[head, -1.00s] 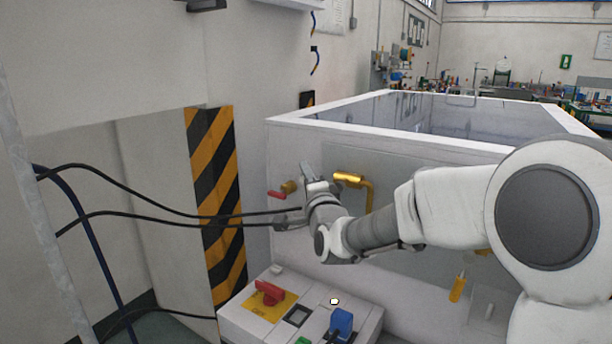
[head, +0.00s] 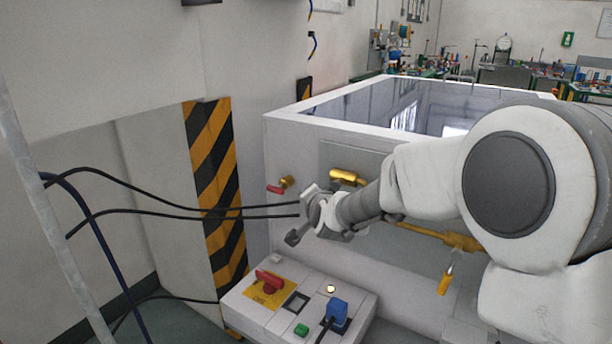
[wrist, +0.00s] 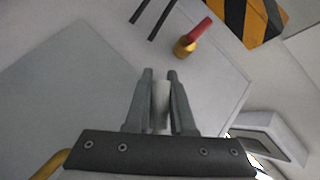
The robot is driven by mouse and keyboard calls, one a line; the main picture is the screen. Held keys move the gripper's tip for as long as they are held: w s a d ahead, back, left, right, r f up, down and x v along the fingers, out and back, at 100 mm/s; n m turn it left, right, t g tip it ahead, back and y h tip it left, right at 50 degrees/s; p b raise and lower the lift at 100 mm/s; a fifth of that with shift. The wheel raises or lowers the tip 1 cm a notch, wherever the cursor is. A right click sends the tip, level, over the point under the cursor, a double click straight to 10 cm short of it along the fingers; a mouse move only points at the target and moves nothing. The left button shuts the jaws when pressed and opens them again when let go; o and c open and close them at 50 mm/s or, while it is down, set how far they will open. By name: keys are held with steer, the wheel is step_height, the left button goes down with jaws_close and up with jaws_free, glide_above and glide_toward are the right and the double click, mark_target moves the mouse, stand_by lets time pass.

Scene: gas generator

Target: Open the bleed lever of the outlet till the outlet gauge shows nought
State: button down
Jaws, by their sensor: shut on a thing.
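A red lever (head: 275,189) on a brass valve (head: 288,182) sticks out of the white cabinet's left end. In the wrist view the red lever (wrist: 199,32) and its brass fitting (wrist: 184,47) lie beyond my fingertips, up and to the right, apart from them. My gripper (wrist: 159,76) is shut on a narrow pale piece (wrist: 160,100); I cannot tell what it belongs to. In the head view my gripper (head: 302,214) is in front of the panel, below and right of the red lever. My wrist hides what is behind it. I make out no gauge.
Brass pipes (head: 345,177) run behind my arm. A control box (head: 245,302) with a red switch (head: 269,280) and blue plug (head: 337,313) stands below. Black cables (head: 150,206) cross from the left.

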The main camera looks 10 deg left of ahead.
steer(key=s+d+f+n+g+h+p, duration=0.2)
steer(key=d+h+p, duration=0.4)
steer(key=p, duration=2.2)
steer(key=f+n+g+h, duration=0.1)
steer(key=n+g, duration=0.1)
steer(key=shift+d+f+n, duration=0.15)
steer(key=shift+f+n, duration=0.05)
steer(key=shift+n, duration=0.1)
steer(key=shift+s+d+f+p, duration=0.1)
steer(key=shift+p, duration=0.3)
steer(key=c, duration=0.8)
jaws_free()
steer(key=shift+o, duration=0.2)
steer(key=p+v, duration=0.2)
steer(key=v, duration=1.5)
